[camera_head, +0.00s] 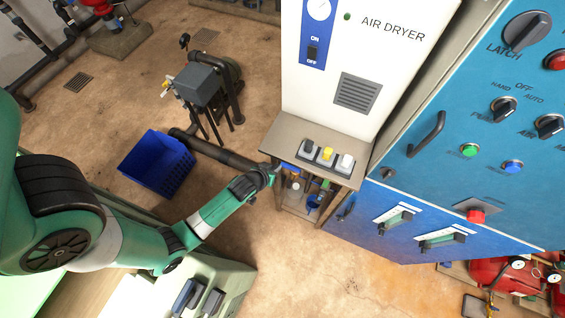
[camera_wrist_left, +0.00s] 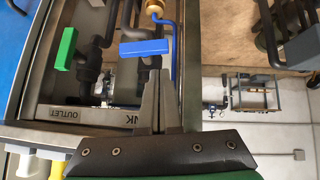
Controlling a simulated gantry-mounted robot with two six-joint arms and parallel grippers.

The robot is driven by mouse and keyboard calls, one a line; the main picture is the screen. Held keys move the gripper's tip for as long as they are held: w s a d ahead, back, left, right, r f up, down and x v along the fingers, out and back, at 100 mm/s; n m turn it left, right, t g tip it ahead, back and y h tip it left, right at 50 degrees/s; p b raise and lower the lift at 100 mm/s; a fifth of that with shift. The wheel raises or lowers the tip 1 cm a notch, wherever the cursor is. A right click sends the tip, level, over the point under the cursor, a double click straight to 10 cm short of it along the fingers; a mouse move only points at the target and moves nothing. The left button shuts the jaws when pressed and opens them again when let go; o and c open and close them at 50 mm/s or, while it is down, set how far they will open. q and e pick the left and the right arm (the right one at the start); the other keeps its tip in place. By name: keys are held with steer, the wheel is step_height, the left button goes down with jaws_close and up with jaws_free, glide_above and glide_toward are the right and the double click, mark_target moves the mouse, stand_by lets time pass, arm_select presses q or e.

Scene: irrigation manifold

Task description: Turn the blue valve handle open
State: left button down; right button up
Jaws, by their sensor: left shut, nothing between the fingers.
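The blue valve handle (camera_wrist_left: 144,47) is a flat bar in the left wrist view, lying across the picture inside a grey-framed opening. A blue bent rod and a brass-coloured round part show beside and above it. My left gripper (camera_wrist_left: 157,78) is shut and empty, its fingertips just below the blue handle in the picture. I cannot tell whether they touch it. In the head view my left gripper (camera_head: 268,174) reaches the left side of the stand below the air dryer. Blue parts show dimly under the stand's top there. My right gripper is not in view.
A green handle (camera_wrist_left: 66,48) stands left of the blue one, above a frame labelled OUTLET (camera_wrist_left: 65,114). In the head view, the air dryer (camera_head: 350,60) and blue cabinet (camera_head: 450,150) stand close on the right. A blue crate (camera_head: 150,165) is on the floor left.

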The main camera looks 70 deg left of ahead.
mark_target(282, 164)
arm_select(q)
steer(key=b+x, duration=0.1)
steer(key=x, duration=0.5)
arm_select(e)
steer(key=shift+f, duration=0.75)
